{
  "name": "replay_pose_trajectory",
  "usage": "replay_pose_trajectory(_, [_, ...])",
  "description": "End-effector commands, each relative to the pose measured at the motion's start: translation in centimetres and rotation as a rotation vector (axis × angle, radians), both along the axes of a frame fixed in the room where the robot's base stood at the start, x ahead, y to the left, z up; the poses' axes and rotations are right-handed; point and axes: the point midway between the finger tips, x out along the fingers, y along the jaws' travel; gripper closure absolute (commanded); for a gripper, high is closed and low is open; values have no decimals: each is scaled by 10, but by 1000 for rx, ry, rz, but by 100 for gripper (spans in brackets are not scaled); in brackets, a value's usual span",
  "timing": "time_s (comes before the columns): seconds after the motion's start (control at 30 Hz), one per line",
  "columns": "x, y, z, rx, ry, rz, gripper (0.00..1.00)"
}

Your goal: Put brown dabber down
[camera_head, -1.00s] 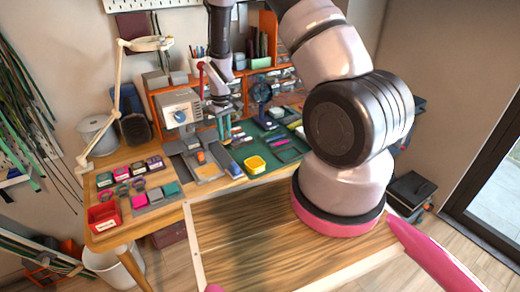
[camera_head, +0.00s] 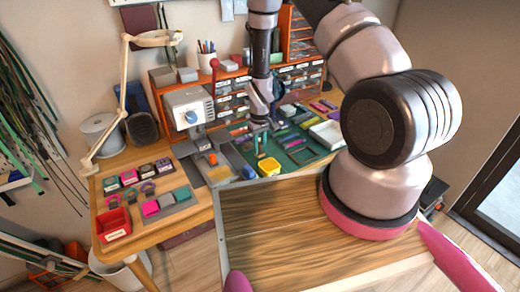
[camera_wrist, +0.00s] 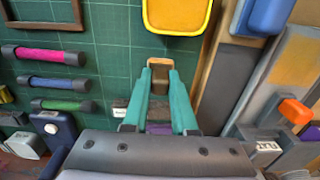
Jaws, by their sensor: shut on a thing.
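My gripper (camera_wrist: 160,75) points down over the green cutting mat (camera_wrist: 115,50) in the wrist view, its teal fingers closed on the brown dabber (camera_wrist: 159,63). Only the dabber's brown end shows between the fingertips; the rest is hidden. I cannot tell whether it touches the mat. In the head view my gripper (camera_head: 261,145) is above the mat's left part, just behind a yellow container (camera_head: 268,167), and the dabber is too small to make out. The yellow container (camera_wrist: 178,16) lies just beyond the fingertips in the wrist view.
A blue object (camera_wrist: 267,16) and an orange block (camera_wrist: 296,111) are at right. A grey machine (camera_head: 188,107) stands left of my arm. Bare mat lies around the fingertips.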

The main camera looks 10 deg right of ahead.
Motion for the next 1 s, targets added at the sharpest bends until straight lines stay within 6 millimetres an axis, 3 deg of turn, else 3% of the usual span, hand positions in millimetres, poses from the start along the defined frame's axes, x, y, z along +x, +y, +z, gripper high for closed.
replay_pose_trajectory(0.1, [0, 0, -11, 0, 0, 1, 100])
replay_pose_trajectory(0.43, [0, 0, -13, 0, 0, 1, 100])
replay_pose_trajectory(0.47, [0, 0, -13, 0, -1, 1, 63])
replay_pose_trajectory(0.5, [0, 0, -13, -1, -1, 1, 48])
replay_pose_trajectory(0.53, [0, 0, -13, 0, -1, 0, 45])
replay_pose_trajectory(0.87, [0, 0, -11, -1, -1, 0, 45])
replay_pose_trajectory(1.0, [1, 0, 4, 0, -3, 0, 45])
